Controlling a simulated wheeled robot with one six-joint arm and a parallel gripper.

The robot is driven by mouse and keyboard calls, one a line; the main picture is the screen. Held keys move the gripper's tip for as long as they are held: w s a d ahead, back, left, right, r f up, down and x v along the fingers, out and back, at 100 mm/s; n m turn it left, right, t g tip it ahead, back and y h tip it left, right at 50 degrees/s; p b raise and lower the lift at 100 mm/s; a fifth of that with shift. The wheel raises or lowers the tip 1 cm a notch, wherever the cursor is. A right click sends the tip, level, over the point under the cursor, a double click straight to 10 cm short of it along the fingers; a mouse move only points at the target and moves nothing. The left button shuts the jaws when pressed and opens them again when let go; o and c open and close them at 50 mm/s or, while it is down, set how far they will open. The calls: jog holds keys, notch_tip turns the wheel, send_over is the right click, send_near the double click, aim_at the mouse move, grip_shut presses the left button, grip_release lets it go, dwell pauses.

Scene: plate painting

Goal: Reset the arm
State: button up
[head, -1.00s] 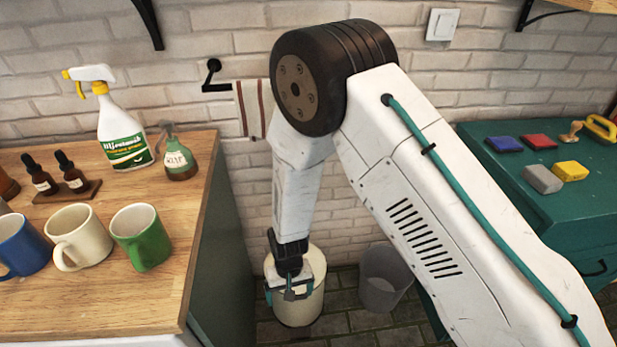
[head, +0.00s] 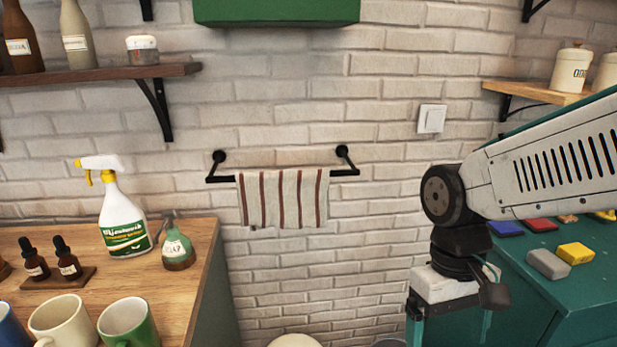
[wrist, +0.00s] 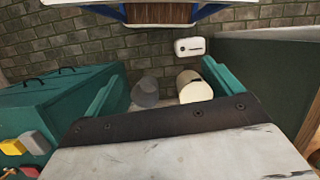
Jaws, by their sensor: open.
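My gripper (head: 448,330) hangs at the right side of the head view, in front of the green cabinet, with its fingers pointing down. My arm is folded back toward the right edge. The fingertips are partly cut off by the lower edge of the head view.
A wooden counter (head: 205,235) at left holds mugs, a spray bottle (head: 122,220) and a soap bottle (head: 178,250). A green cabinet (head: 520,290) with coloured blocks stands at right. A cream bin (wrist: 194,86) and grey bin (wrist: 145,92) stand on the floor.

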jog(key=s+d+r+m+t, duration=0.2)
jog(key=s+d+r+t, duration=0.2)
jog(key=s+d+r, duration=0.1)
notch_tip(320, 180, up, 3)
jog(key=shift+s+d+f+m, duration=0.2)
jog(key=shift+d+m, duration=0.1)
jog(key=shift+d, duration=0.55)
